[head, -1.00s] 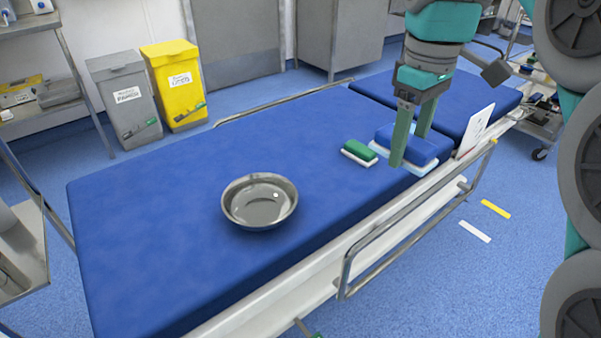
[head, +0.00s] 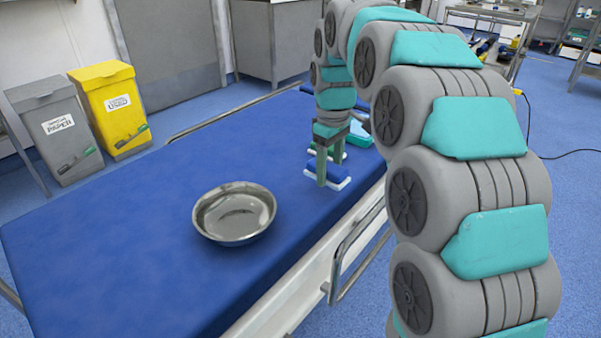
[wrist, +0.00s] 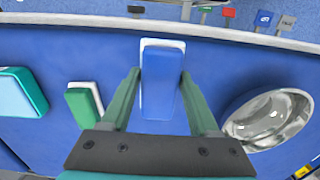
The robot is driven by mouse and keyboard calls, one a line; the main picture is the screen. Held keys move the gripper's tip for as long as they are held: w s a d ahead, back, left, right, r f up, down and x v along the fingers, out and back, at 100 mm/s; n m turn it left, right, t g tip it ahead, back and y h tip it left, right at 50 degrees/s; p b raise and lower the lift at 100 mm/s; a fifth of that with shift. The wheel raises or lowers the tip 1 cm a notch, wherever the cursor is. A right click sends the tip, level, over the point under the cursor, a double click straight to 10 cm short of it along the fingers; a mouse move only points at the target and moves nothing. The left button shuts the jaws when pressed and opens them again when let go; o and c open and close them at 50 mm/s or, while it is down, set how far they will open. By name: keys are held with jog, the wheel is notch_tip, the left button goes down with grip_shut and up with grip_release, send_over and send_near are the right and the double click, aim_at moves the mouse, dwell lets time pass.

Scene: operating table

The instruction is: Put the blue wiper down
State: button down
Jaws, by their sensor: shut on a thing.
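The blue wiper (wrist: 162,85), a blue block on a white base, is between the two green fingers of my gripper (wrist: 159,72) in the wrist view. My gripper is shut on it. In the head view my gripper (head: 331,171) holds the wiper (head: 336,173) low over the blue operating table (head: 110,235), between the metal bowl and the green wiper. Its white base is at or just above the table surface; I cannot tell whether it touches. The fingers partly hide it.
A metal bowl (head: 234,213) stands left of the gripper, and on the right in the wrist view (wrist: 270,120). A green wiper (wrist: 84,105) and a teal box (wrist: 22,92) lie on the other side. A rail (head: 352,245) runs along the table's near side.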

send_over(301, 185)
jog(key=shift+w+f, duration=0.35)
jog(key=shift+f, duration=0.05)
jog(key=shift+f+p, duration=0.35)
jog(key=shift+f, duration=1.35)
jog(key=shift+s+f, duration=0.1)
jog(key=shift+f, duration=0.45)
jog(key=shift+c, duration=2)
grip_release()
jog(key=shift+f, duration=0.15)
jog(key=shift+o, duration=1.3)
jog(key=shift+s+f, duration=0.1)
jog(key=shift+f, duration=0.2)
jog(key=shift+s+f+b, duration=0.2)
jog(key=shift+f+b, duration=0.05)
jog(key=shift+b, duration=0.05)
notch_tip(301, 185, up, 14)
jog(key=shift+w+r+p, duration=0.25)
jog(key=shift+w+p, duration=0.15)
